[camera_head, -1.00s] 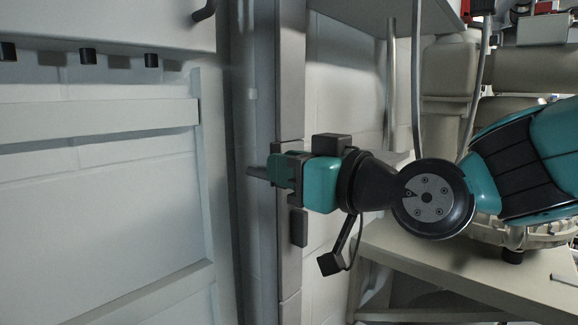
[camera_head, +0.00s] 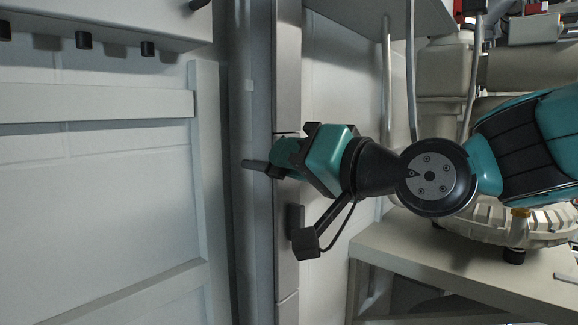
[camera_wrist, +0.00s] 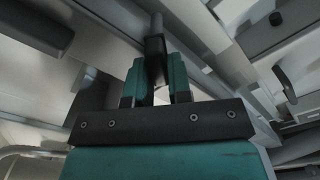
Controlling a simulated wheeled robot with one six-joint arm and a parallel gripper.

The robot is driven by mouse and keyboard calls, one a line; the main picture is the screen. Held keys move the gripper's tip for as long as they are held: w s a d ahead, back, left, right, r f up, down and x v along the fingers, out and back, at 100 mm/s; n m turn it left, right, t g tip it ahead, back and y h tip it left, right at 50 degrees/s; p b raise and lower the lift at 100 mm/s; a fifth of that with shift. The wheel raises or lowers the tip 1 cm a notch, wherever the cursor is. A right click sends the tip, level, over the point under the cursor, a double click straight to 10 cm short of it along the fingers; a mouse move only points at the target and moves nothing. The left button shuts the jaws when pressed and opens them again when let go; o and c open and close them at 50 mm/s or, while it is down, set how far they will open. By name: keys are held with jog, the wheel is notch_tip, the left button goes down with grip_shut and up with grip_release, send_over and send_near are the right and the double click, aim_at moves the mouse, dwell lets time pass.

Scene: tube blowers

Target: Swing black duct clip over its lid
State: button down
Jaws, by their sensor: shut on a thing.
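My gripper (camera_head: 277,157) is shut on the black duct clip. The clip's dark end (camera_head: 254,165) sticks out to the left past the fingers in the head view, across the grey upright duct. In the wrist view the clip (camera_wrist: 155,58) stands between my two teal fingers (camera_wrist: 154,80), with a thin grey pin-like end beyond it. The fingers hide much of the clip in the head view. The duct's grey lid strip (camera_head: 287,60) runs behind the gripper. I cannot tell whether the clip lies over the lid edge.
A dark block (camera_head: 295,218) sits on the duct just below the gripper. A white panelled wall (camera_head: 130,210) with several black pegs is on the left. A pale bench (camera_head: 450,265) and grey pipes (camera_head: 411,70) stand on the right.

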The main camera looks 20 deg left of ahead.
jog(key=shift+w+d+f+m, duration=0.1)
jog(key=shift+f+m, duration=0.15)
jog(key=shift+m, duration=1.45)
jog(key=shift+w+f+m, duration=0.15)
jog(key=shift+f+m, duration=0.1)
jog(key=shift+m, duration=1.45)
jog(key=shift+w+d+f+m, duration=0.1)
jog(key=shift+f+m, duration=0.15)
jog(key=shift+m, duration=1.45)
jog(key=c, duration=1.1)
grip_release()
jog(key=shift+d, duration=0.1)
jog(key=shift+b+v, duration=3.6)
jog(key=shift+v, duration=5.05)
